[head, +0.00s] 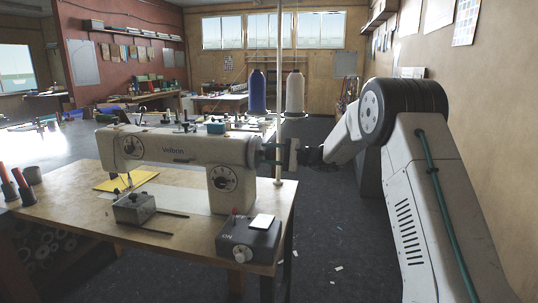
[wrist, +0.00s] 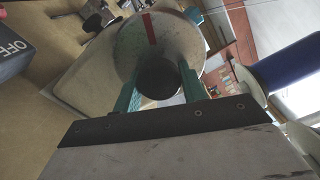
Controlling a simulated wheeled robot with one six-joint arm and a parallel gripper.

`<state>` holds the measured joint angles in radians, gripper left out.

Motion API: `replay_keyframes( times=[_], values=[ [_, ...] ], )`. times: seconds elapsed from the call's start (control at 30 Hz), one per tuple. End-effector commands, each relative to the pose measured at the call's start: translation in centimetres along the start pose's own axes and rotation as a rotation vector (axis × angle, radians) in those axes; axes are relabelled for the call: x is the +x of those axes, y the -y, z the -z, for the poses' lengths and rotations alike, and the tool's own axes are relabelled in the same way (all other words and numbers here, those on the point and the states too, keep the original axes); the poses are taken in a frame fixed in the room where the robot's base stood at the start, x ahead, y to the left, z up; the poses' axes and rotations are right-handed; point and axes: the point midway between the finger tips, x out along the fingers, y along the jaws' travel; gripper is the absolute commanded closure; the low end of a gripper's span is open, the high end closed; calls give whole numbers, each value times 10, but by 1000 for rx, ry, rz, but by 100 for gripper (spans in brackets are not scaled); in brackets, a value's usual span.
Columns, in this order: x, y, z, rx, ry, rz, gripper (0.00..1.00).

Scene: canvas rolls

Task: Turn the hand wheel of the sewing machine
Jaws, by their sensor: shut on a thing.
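The cream sewing machine (head: 185,148) stands on a wooden table, its needle end to the left. Its hand wheel (head: 254,151) is at the right end, seen edge-on and small in the head view. In the wrist view the hand wheel (wrist: 128,46) is a pale worn disc with a red stripe pointing up, and a dark round hub (wrist: 158,78) at its centre. My gripper (head: 268,152) reaches it from the right. In the wrist view my gripper's green fingers (wrist: 160,74) are shut on the hub, one on each side. The fingertips' contact is partly hidden.
A control box (head: 248,240) with a knob stands on the table's front right corner (head: 282,222). A thin upright pole (head: 279,90) and blue (head: 258,92) and white (head: 295,92) thread cones are close behind my gripper. Floor right of the table is open.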

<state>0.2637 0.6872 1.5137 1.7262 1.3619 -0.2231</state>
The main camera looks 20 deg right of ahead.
Motion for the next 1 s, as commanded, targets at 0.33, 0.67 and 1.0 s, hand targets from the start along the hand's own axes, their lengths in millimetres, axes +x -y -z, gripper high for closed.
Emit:
replay_keyframes(
  times=[0.33, 0.67, 1.0],
  values=[
    [0, -2, 0, 315, -2, 0, 81],
    [0, -3, 0, 530, -2, 0, 81],
    [0, -3, 0, 619, -2, 0, 81]
  ],
)
